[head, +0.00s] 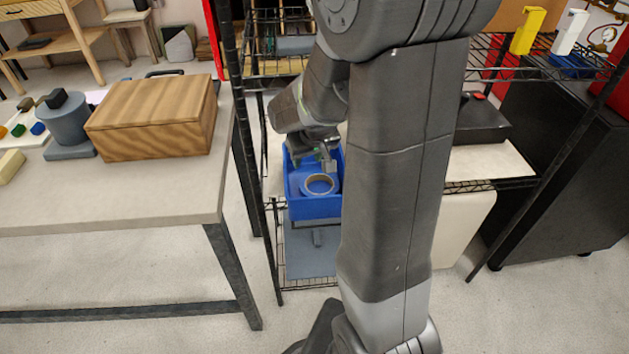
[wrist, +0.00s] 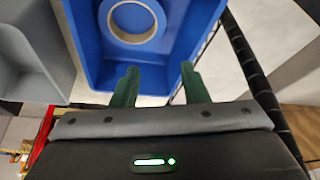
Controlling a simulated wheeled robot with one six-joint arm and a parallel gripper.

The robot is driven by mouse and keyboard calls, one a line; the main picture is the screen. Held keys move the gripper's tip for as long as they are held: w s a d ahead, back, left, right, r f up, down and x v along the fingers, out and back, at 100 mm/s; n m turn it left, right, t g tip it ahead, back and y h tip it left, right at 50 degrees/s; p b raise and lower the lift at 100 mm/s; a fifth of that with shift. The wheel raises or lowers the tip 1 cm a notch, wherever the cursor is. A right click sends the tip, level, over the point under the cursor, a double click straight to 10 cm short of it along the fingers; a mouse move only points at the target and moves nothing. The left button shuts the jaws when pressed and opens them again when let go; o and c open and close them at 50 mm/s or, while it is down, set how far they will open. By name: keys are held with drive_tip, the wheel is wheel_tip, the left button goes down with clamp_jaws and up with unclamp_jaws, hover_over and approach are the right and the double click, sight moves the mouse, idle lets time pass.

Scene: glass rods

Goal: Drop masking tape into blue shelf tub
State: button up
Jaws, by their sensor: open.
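In the wrist view the roll (wrist: 153,36) lies flat on the floor of the blue tub (wrist: 86,49), near the top of the picture. My gripper (head: 327,158) is above the tub, over its far part. In the wrist view its two green fingers (wrist: 158,80) are apart with nothing between them. The fingers are clear of the tape. My arm hides the tub's right side in the head view.
A grey bin (wrist: 30,60) stands beside the tub in the wrist view. Black wire shelf posts (head: 262,150) stand close to the tub. A table (head: 150,190) with a wooden box (head: 155,118) is at left. A black case (head: 481,120) sits on the shelf at right.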

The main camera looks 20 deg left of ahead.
drive_tip(key=v, duration=0.9)
drive_tip(key=shift+s+r+p, duration=0.2)
drive_tip(key=shift+r+p, duration=0.1)
drive_tip(key=shift+p, duration=0.1)
drive_tip(key=shift+d, duration=0.1)
drive_tip(key=b+x, duration=0.1)
drive_tip(key=x, duration=1.3)
drive_tip(key=shift+w+r+p, duration=0.1)
drive_tip(key=shift+r+p, duration=0.7)
drive_tip(key=shift+r, duration=0.55)
